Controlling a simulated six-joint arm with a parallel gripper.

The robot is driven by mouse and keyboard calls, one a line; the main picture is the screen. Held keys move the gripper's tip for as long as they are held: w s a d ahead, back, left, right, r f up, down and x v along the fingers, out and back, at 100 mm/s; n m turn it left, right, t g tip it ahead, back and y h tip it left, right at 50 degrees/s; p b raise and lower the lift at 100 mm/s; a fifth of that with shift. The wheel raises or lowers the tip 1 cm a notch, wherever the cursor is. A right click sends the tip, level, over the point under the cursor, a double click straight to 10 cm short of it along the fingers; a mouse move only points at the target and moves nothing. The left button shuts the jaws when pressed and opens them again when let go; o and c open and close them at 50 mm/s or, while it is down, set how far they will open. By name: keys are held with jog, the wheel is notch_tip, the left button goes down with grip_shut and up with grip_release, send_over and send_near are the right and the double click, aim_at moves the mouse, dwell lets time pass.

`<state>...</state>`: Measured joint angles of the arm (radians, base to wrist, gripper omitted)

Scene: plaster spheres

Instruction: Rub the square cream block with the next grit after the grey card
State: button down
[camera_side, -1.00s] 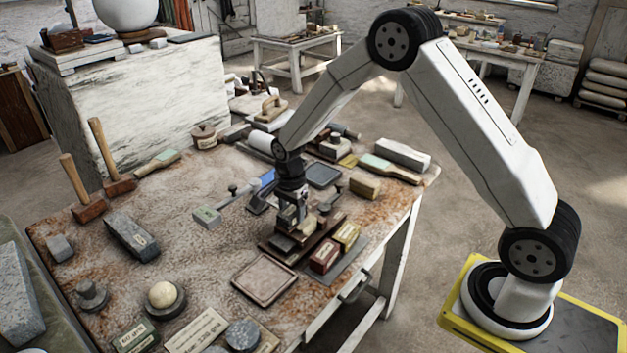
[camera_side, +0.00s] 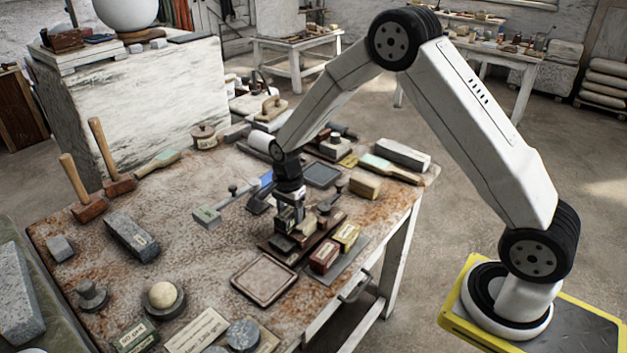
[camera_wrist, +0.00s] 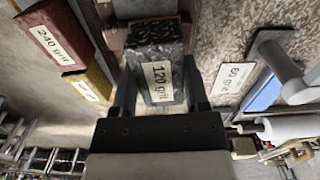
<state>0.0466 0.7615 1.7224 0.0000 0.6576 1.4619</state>
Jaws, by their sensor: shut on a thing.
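My gripper (camera_side: 290,222) is low over the brown wooden rack (camera_side: 270,249) at the table's right side. In the wrist view, my gripper (camera_wrist: 160,92) is shut on a dark, speckled block with a white label reading "120 grit" (camera_wrist: 158,82). I cannot tell whether the block still touches the rack. A red block (camera_side: 325,257), labelled "240 grit" in the wrist view (camera_wrist: 48,38), and a yellow block (camera_side: 346,236) are beside it. A "60 grit" label (camera_wrist: 235,80) shows on the other side. I cannot surely identify the square cream block or grey card.
A square, rimmed tray (camera_side: 240,285) lies in front of the rack. A cream ball (camera_side: 162,294) sits in a dark dish at the front. A tan block (camera_side: 365,187) lies behind the rack. Two mallets (camera_side: 88,207) stand at left. The table's middle is fairly clear.

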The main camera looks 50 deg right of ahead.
jog(key=shift+w+d+r, duration=0.1)
jog(key=shift+d, duration=0.7)
jog(key=shift+d, duration=0.15)
jog(key=shift+d, duration=0.95)
jog(key=shift+a, duration=0.15)
jog(key=shift+a+f, duration=0.2)
jog(key=shift+a, duration=0.8)
jog(key=shift+a, duration=0.15)
jog(key=shift+s+a, duration=0.2)
jog(key=shift+a, duration=0.75)
jog(key=shift+r, duration=0.1)
jog(key=shift+w+d+r, duration=0.1)
jog(key=shift+d+r, duration=0.3)
jog(key=shift+d, duration=0.2)
jog(key=shift+w+d+r, duration=0.1)
jog(key=shift+d+r, duration=0.25)
jog(key=shift+d, duration=0.2)
